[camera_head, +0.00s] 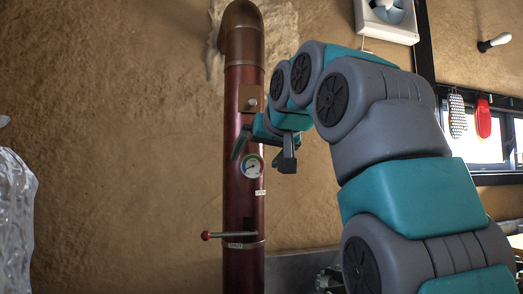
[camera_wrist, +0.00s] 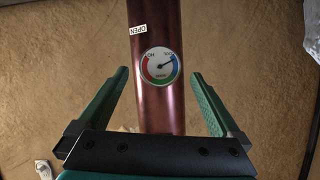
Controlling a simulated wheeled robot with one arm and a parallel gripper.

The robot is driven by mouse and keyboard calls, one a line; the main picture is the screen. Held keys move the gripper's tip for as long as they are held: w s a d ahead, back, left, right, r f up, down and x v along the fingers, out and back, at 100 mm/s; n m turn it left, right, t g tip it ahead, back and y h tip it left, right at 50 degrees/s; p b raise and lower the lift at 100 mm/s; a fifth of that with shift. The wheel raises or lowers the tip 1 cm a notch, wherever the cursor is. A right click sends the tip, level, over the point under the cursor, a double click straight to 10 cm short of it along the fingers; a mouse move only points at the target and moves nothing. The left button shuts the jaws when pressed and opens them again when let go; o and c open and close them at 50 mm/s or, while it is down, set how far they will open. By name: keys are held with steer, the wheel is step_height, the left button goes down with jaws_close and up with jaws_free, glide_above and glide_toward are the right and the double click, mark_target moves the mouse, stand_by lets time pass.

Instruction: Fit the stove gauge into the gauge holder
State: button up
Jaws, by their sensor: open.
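The stove gauge (camera_head: 252,166) is a round white dial with a red, green and blue scale. It shows against the front of the dark red stove pipe (camera_head: 244,205); I cannot tell whether it is attached. In the wrist view the gauge (camera_wrist: 161,66) appears upside down, centred on the pipe. My gripper (camera_wrist: 159,74) is open and empty, one green finger on each side of the pipe, apart from the gauge. I cannot make out a separate gauge holder.
A square plate (camera_head: 251,98) with a round knob is on the pipe above the gauge. A red-tipped lever (camera_head: 208,236) sticks out left, lower on the pipe. An "OPEN" label (camera_wrist: 138,30) is beside the gauge. The clay wall (camera_head: 130,140) left of the pipe is bare.

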mark_target(252, 170)
steer(key=x, duration=0.5)
steer(key=shift+c, duration=0.2)
steer(key=c, duration=1.3)
steer(key=shift+s+d+f+b, duration=0.15)
steer(key=shift+s+b, duration=0.15)
steer(key=shift+s, duration=0.25)
steer(key=shift+s+d+f+b, duration=0.1)
steer(key=shift+s+d+b, duration=0.15)
steer(key=shift+s, duration=0.35)
steer(key=shift+c, duration=0.2)
steer(key=s+d+b, duration=0.2)
steer(key=s+b, duration=0.1)
steer(key=s, duration=0.4)
steer(key=shift+s+f, duration=0.2)
